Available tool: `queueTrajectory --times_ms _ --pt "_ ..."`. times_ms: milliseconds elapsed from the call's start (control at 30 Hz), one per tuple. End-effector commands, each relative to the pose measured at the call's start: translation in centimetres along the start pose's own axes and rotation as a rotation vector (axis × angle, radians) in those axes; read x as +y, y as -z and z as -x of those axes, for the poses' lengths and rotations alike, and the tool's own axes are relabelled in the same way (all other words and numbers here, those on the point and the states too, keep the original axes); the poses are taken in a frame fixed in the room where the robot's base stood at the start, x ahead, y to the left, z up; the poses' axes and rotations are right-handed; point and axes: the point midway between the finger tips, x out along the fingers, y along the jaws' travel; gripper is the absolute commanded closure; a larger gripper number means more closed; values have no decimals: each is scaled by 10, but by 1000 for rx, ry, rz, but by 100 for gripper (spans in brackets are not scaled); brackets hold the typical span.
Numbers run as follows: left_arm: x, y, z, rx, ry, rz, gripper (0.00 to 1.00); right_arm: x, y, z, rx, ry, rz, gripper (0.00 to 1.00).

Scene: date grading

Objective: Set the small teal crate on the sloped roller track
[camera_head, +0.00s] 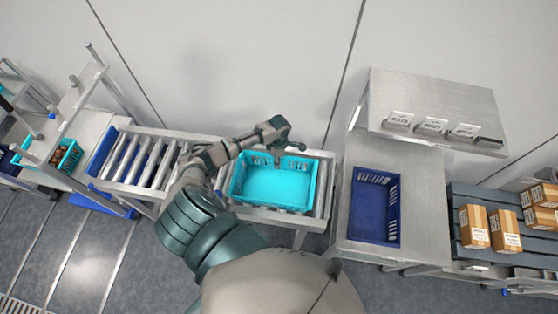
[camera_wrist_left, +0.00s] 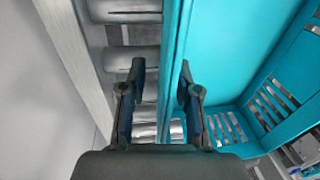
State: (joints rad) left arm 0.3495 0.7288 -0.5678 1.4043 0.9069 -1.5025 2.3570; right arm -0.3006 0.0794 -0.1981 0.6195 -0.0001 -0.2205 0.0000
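An empty teal crate (camera_head: 272,208) sits on the right part of the metal roller track (camera_head: 137,160) and looks level with it. My left arm reaches over the track from the front, with the left gripper (camera_head: 283,142) at the crate's far wall. In the left wrist view the left gripper (camera_wrist_left: 162,85) is open, its fingers astride the teal crate's wall (camera_wrist_left: 174,50). One finger is outside over the rollers (camera_wrist_left: 125,60), the other inside; a gap shows beside the outer finger. My right gripper is not in view.
Another teal crate (camera_head: 69,158) holding brown dates stands at the left. A blue crate (camera_head: 375,208) lies on the table to the right, below a metal shelf (camera_head: 430,100) with small cards. Cardboard boxes (camera_head: 474,228) stand at far right. A wall is close behind the track.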

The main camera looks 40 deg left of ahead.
Motion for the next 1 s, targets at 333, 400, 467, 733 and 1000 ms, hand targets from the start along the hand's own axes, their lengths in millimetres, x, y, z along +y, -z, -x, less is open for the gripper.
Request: queueTrajectory --times_ms 333,400,467,733,1000 --pt "-3 -3 15 3 -5 -2 69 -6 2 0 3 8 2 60" --pt "-2 -3 28 0 -5 -1 69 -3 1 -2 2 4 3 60" --pt "-2 -2 41 0 -5 -2 69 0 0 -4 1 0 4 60" --pt "-1 -1 102 -2 -2 -1 69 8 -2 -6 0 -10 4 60" --pt "-2 0 131 1 0 -1 69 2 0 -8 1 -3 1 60"
